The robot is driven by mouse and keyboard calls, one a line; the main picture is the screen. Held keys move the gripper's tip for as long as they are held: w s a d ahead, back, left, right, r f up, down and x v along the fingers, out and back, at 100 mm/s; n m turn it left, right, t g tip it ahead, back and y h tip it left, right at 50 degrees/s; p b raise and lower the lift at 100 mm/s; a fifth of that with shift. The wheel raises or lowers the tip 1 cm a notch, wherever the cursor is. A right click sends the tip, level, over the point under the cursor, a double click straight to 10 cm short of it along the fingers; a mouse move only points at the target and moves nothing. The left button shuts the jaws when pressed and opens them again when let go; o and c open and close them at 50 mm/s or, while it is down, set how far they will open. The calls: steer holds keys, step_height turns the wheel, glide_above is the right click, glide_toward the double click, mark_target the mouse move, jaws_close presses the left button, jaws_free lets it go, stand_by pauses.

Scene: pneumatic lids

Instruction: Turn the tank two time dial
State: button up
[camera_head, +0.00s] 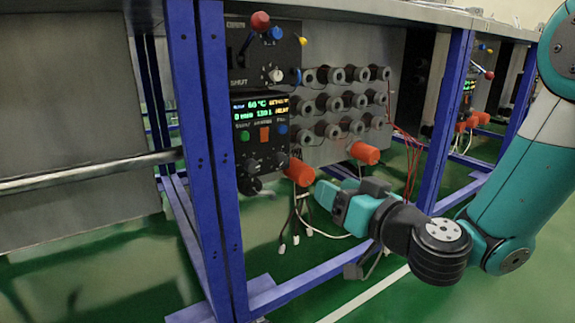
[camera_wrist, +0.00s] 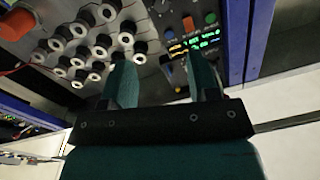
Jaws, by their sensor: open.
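The near control panel (camera_head: 262,135) hangs beside a blue post, with a lit green and yellow display (camera_head: 260,108) and green, orange and blue buttons under it. Several dark round dials (camera_head: 253,165) sit below the buttons. Their labels are too small to read, so I cannot tell which is the tank two time dial. My gripper (camera_head: 326,194) is to the right of and below these dials, apart from the panel. In the wrist view my gripper (camera_wrist: 163,80) is open and empty, with the lit display (camera_wrist: 194,44) and buttons showing upside down beyond the fingers.
Two orange handles (camera_head: 301,172) (camera_head: 365,153) stick out below the grey plate of round fittings (camera_head: 345,100). Loose cables (camera_head: 298,215) hang below. Blue posts (camera_head: 215,150) (camera_head: 446,120) flank the panel. A red-knobbed lever (camera_head: 260,22) juts out above. Green floor lies open in front.

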steer(key=p, duration=0.8)
glide_toward(285, 160)
steer(key=p+x, duration=0.7)
steer(key=p, duration=0.3)
steer(key=shift+w+a+r, duration=0.1)
steer(key=shift+w+a, duration=0.1)
steer(key=shift+a, duration=0.2)
steer(key=shift+w+a+p, duration=0.35)
steer(key=shift+w+p, duration=0.2)
steer(key=shift+w, duration=0.1)
steer(key=shift+c, duration=0.2)
steer(key=shift+d, duration=0.1)
steer(key=c, duration=0.9)
